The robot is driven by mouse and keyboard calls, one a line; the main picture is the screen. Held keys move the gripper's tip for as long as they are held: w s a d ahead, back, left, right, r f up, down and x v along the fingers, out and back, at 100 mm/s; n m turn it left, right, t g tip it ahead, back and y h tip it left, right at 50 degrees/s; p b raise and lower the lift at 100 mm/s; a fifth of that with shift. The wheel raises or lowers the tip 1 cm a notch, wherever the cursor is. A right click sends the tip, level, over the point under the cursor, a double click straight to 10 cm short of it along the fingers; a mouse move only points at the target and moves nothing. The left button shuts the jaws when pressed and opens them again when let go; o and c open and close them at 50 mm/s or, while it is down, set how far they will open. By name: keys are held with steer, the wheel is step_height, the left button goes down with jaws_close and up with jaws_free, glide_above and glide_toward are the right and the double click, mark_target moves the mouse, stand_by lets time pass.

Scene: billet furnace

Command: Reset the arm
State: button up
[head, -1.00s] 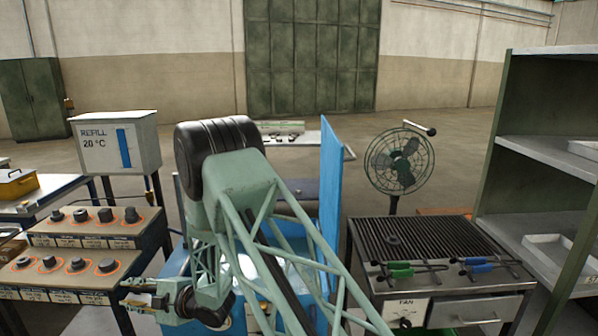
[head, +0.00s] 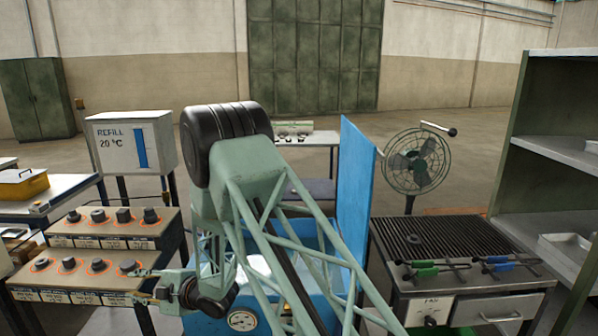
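My green lattice arm stands in the middle of the head view, with its black motor at the elbow. The forearm hangs down to the wrist at the lower left. My gripper (head: 146,284) points left, low beside the front of the stepped stand with black billets (head: 82,265). It is small and partly blurred into the stand behind it. I cannot tell whether its fingers are open or shut, and no held object is clear.
A blue tank (head: 243,318) with a raised blue lid (head: 355,190) stands behind my arm. A grill table (head: 440,243) with green-handled tongs (head: 428,271) and blue-handled tongs (head: 497,266) is at right, near a fan (head: 417,160) and shelves (head: 560,152). A refill box (head: 131,142) stands left.

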steer(key=w+d+r+m+t+h, duration=0.25)
steer(key=w+d+r, duration=0.25)
steer(key=d+r, duration=0.5)
steer(key=w+d+r+m+t+h, duration=0.1)
steer(key=w+d+r+m+h, duration=0.45)
steer(key=d, duration=0.75)
steer(key=s+d+r+m+h, duration=0.1)
steer(key=s+d+r+m, duration=0.15)
steer(key=d+r, duration=0.4)
steer(key=s+d+r+m+h, duration=0.1)
steer(key=s+d+r, duration=0.2)
steer(key=d, duration=0.7)
steer(key=s+d+r+m+h, duration=0.1)
steer(key=s+d+r+m, duration=0.15)
steer(key=d+r, duration=0.4)
steer(key=s+d+r+m+g+h, duration=0.25)
steer(key=s+d+m, duration=0.35)
steer(key=s+d, duration=1.5)
steer(key=s+d+m+g, duration=0.1)
steer(key=s+d+m, duration=0.1)
steer(key=s, duration=1.2)
steer(key=s+d+m+g, duration=0.1)
steer(key=s+d+m, duration=0.2)
steer(key=s, duration=1.1)
steer(key=shift+s+f+m+h, duration=0.15)
steer(key=shift+f+m+h, duration=0.2)
steer(key=shift+f, duration=0.1)
